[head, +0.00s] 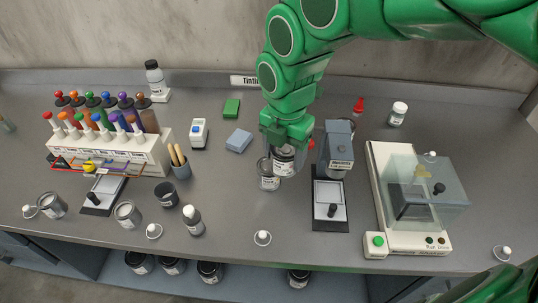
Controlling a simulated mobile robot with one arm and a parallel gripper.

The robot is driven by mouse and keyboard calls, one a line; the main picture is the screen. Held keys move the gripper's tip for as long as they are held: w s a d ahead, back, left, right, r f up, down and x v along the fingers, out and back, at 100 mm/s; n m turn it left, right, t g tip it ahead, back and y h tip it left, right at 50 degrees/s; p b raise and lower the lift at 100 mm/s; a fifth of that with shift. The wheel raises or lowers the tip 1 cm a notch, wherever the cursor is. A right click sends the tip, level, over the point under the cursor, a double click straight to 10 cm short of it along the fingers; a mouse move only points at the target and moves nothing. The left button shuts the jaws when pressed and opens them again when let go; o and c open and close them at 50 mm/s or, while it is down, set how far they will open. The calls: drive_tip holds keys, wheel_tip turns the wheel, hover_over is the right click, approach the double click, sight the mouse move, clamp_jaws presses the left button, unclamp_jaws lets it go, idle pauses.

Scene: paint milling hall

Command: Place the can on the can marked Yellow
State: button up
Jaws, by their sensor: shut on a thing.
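My gripper (285,146), at the end of the green arm, is shut on a small can (284,166) with a pale label and holds it upright. The held can is near the middle of the bench. A second grey metal can (267,180) with a pale label stands just left of and below it in the picture, and the two overlap in view. I cannot tell whether they touch. The labels are too small to read, so I cannot tell which can is marked Yellow. My gripper hides part of the held can's top.
A white rack (150,150) of coloured dispensers stands left. Open cans (128,214) and a dark cup (167,194) stand front left. A grey press-like device (338,150) is close right, with a clear-covered shaker (430,195) beyond. More cans (210,272) sit on the lower shelf.

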drive_tip(key=w+a+f, duration=0.1)
drive_tip(key=w+f, duration=0.1)
drive_tip(key=w, duration=0.1)
drive_tip(key=w+a+f, duration=0.1)
drive_tip(key=w+f, duration=0.2)
drive_tip(key=w+a+f, duration=0.1)
drive_tip(key=w+f, duration=0.1)
drive_tip(key=w, duration=0.1)
drive_tip(key=shift+w+a+f, duration=0.25)
drive_tip(key=shift+w+a, duration=0.1)
drive_tip(key=shift+a, duration=0.05)
drive_tip(key=shift+w+a+f, duration=0.2)
drive_tip(key=shift+w+f, duration=0.35)
drive_tip(key=shift+f, duration=1.7)
drive_tip(key=shift+f, duration=0.1)
drive_tip(key=o, duration=1.2)
wheel_tip(320, 180, up, 12)
